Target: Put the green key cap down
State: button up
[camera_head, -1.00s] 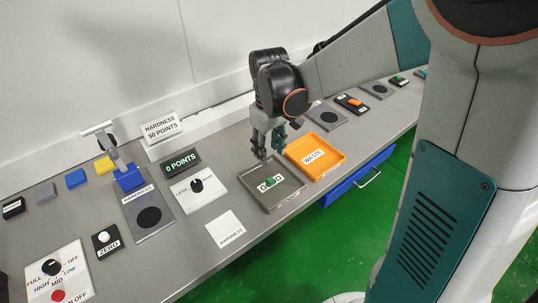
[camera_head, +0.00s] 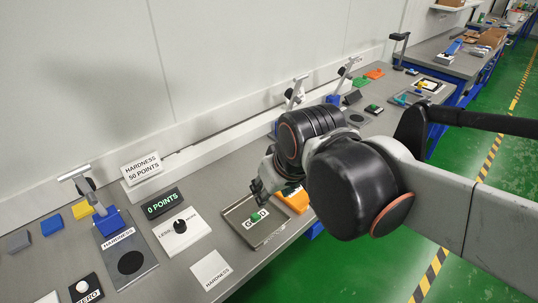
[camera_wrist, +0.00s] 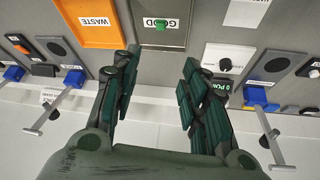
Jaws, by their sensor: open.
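The small green key cap (camera_head: 256,216) lies in the grey GOOD tray (camera_head: 262,236) on the bench, over part of its label. In the wrist view the green cap (camera_wrist: 160,27) shows at the top middle, inside the tray (camera_wrist: 174,40) and apart from both fingers. My gripper (camera_head: 262,188) is close to the tray's far side in the head view. In the wrist view my gripper (camera_wrist: 158,78) has its fingers wide apart with nothing between them.
The orange WASTE tray (camera_head: 297,201) sits right beside the GOOD tray, partly hidden by my arm. A hardness tester (camera_head: 106,222), a knob panel (camera_head: 182,231), a 0 POINTS display (camera_head: 163,203) and a white HARDNESS card (camera_head: 211,270) stand to the left.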

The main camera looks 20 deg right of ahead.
jog(key=shift+s+m+t, duration=0.4)
jog(key=shift+s+t, duration=0.4)
jog(key=shift+s, duration=0.75)
